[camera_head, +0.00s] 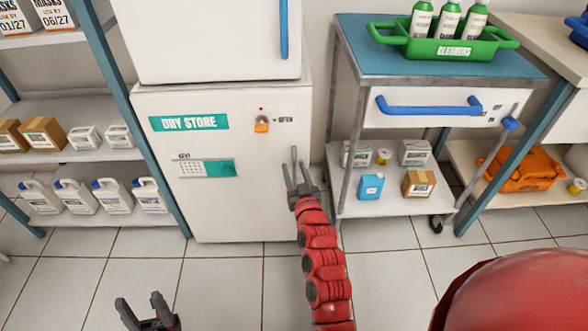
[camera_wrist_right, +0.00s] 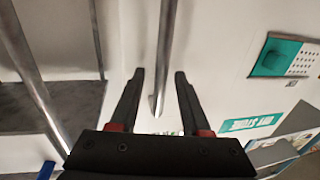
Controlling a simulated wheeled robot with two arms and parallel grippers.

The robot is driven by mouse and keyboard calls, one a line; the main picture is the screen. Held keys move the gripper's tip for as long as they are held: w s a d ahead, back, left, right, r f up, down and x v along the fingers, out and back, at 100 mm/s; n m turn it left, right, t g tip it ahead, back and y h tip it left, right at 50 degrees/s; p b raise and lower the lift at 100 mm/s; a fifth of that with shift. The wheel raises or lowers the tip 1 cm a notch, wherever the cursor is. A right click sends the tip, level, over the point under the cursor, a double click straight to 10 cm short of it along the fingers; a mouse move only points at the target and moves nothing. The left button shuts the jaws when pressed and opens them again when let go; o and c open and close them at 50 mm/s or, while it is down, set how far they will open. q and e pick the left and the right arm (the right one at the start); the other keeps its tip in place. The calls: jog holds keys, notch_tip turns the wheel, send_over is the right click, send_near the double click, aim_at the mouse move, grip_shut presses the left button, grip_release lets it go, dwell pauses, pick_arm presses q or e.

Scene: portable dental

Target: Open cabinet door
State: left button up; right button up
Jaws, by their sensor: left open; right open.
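The white DRY STORE cabinet (camera_head: 225,215) stands in the middle of the head view, its door shut. A slim vertical metal handle (camera_head: 294,156) is near the door's right edge; it also shows as a grey bar (camera_wrist_right: 165,60) in the right wrist view. My right gripper (camera_head: 298,176) is open in front of the handle. In the right wrist view, its fingers (camera_wrist_right: 160,75) lie on either side of the bar's end; contact cannot be told. My left gripper (camera_head: 143,305) is open and empty, low at the left.
The door carries an orange switch (camera_head: 261,126) and a teal keypad panel (camera_head: 205,168). A white unit (camera_head: 200,40) with a blue handle sits above. A steel cart (camera_head: 353,200) stands close at the right, shelves (camera_head: 110,80) at the left. The tiled floor (camera_head: 225,285) in front is clear.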

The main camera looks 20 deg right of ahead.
grip_shut()
dwell(1.3)
